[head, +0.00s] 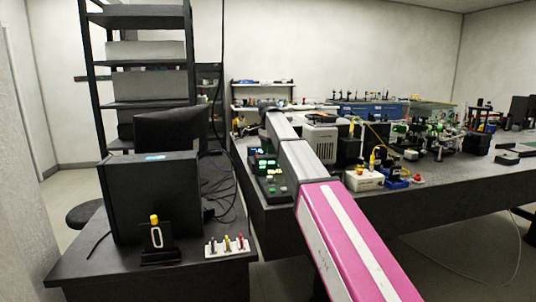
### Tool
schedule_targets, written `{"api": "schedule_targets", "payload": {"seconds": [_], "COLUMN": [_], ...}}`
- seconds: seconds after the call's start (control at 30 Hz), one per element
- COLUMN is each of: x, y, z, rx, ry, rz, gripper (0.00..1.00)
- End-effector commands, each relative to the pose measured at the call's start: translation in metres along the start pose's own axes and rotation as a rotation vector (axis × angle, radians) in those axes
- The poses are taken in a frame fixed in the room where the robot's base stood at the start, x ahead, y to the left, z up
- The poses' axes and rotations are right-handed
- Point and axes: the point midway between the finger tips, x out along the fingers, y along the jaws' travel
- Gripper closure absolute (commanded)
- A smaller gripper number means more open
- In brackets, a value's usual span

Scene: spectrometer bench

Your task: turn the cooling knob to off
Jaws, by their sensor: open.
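A black controller (263,161) with lit green displays stands on the dark bench, just left of my arm. In front of it is a low dark panel (270,188) with small green and light marks. I cannot make out which part is the cooling knob or how it is set; it is too small or hidden. My arm, pink near me and grey further out, reaches from the bottom right over the bench, past the right side of the controller. My gripper does not show beyond the far end of the arm.
A nearer desk holds a black computer case (155,198), a monitor (171,129), a small yellow-topped stand (156,240) and a white strip with several coloured pegs (227,245). Right of my arm are a beige box (320,143), a white box (364,179) and optics. A shelf rack (145,62) stands behind.

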Motion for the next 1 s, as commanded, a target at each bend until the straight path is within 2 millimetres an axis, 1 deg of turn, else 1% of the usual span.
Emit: {"api": "schedule_targets", "payload": {"seconds": [0.03,0.2,0.5,0.53,0.57,0.6,0.67,1.0], "x": [0.006,0.016,0.018,0.018,0.018,0.018,0.018,0.018], "y": [0.001,0.000,0.000,0.000,0.000,0.000,0.000,0.000], "z": [0.000,0.000,0.000,0.000,0.000,0.000,0.000,0.000], "rx": [0.000,0.000,-0.001,-0.001,-0.001,-0.001,-0.001,-0.027], "ry": [0.000,0.000,0.000,0.000,0.000,0.000,0.000,0.000], "rz": [0.001,0.001,0.000,0.000,0.000,0.000,0.000,0.000], "gripper": [0.52,0.52,0.52,0.58,0.68,0.81,1.00,1.00]}}
